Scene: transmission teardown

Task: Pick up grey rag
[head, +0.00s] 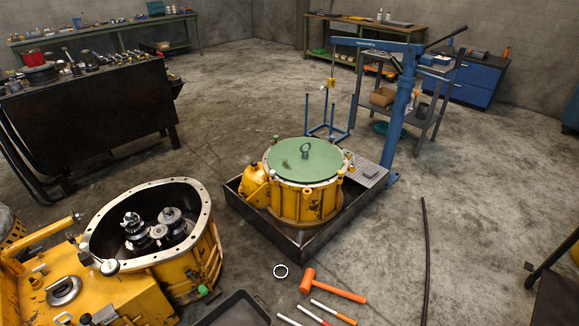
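I cannot make out a grey rag for certain. My gripper is not in view.
An open yellow housing (205,255) with gears stands at the lower left. A yellow drum with a green lid (305,160) sits in a dark tray (305,248) by a blue hoist (398,125). An orange mallet (335,288) and a black bar (424,255) lie on the floor.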

